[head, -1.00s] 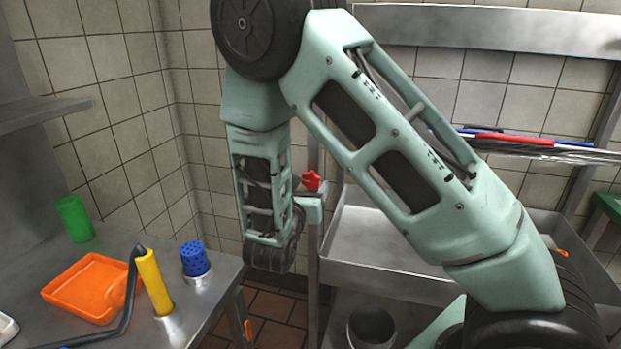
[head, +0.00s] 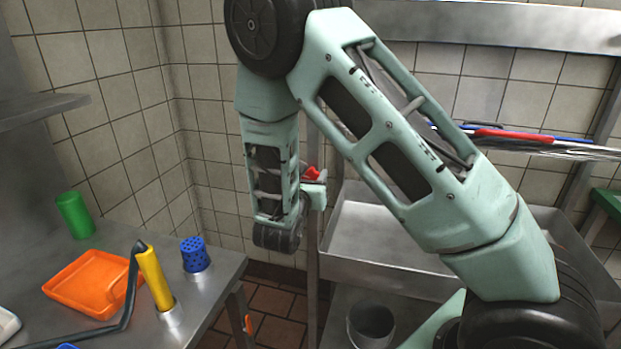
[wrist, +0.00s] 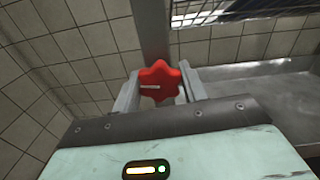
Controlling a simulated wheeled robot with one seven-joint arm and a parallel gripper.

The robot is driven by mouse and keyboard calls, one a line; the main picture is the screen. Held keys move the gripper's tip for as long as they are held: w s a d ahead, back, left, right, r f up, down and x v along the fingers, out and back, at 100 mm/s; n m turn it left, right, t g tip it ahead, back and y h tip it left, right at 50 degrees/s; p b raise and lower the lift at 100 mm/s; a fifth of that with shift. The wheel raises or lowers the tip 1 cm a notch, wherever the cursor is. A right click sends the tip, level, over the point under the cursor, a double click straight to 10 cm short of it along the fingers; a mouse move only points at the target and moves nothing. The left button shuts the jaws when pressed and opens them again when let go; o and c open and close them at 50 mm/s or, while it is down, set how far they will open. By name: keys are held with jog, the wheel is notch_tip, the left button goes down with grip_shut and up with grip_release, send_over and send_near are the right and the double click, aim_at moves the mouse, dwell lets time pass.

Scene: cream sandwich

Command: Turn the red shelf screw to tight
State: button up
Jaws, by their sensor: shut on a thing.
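The red shelf screw (wrist: 160,82) is a star-shaped knob on the upright metal post, seen face-on in the wrist view. It also shows in the head view (head: 311,173), partly hidden by my arm. My gripper (wrist: 161,88) is shut on the red screw, with one finger on each side of it. A small pale mark shows on the knob's face. In the head view my wrist hides most of the grip.
A metal shelf tray (head: 375,245) stands right of the post. On the left counter are an orange tray (head: 62,287), a green cup (head: 75,216), a blue perforated cylinder (head: 194,254) and a yellow cylinder (head: 154,278). A metal pot (head: 371,325) stands low.

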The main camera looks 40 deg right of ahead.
jog(key=m+b, duration=0.3)
jog(key=shift+f, duration=0.3)
jog(key=shift+r+m+b, duration=0.3)
jog(key=shift+m+b, duration=0.5)
jog(key=o, duration=1)
jog(key=shift+c, duration=0.2)
jog(key=b+v, duration=0.1)
jog(key=v, duration=1.6)
jog(key=shift+s+a+b, duration=0.2)
jog(key=shift+b, duration=0.15)
